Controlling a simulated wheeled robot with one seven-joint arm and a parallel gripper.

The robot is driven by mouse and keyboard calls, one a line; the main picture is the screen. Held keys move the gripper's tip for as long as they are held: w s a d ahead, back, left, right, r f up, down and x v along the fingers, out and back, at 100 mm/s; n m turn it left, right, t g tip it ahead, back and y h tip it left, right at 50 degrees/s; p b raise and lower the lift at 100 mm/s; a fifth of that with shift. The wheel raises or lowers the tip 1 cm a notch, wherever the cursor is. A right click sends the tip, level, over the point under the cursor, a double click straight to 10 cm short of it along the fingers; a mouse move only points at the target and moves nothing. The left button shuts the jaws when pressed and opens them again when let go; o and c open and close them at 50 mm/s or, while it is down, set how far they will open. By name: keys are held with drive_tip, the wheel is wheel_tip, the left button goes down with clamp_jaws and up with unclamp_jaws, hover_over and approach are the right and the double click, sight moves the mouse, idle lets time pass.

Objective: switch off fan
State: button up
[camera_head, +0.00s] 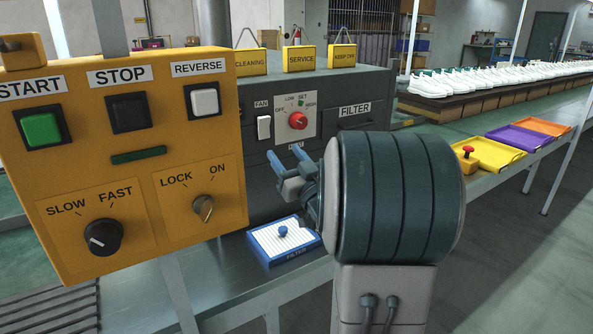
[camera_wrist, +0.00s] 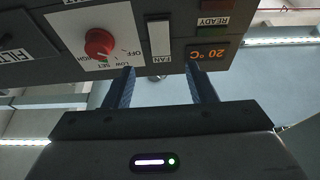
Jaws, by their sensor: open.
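The fan switch (camera_head: 264,127) is a white rocker under a FAN label on the dark grey machine, left of the red dial. In the wrist view, which shows the panel upside down, the fan switch (camera_wrist: 159,38) lies beyond the fingertips and between their lines. I cannot tell which side of the rocker is pressed. My gripper (camera_head: 286,156) is open and empty, its blue fingers just below the switch in the head view. Both fingertips (camera_wrist: 158,76) show in the wrist view, apart from the switch.
The red dial (camera_head: 298,121) and the FILTER drawer (camera_head: 354,116) are right of the switch. The yellow control box (camera_head: 125,160) stands close on the left. A blue-framed filter tray (camera_head: 284,240) lies below. Coloured trays (camera_head: 520,138) and white shoes (camera_head: 480,80) are farther right.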

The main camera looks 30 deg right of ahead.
drive_tip(key=shift+v, duration=2.15)
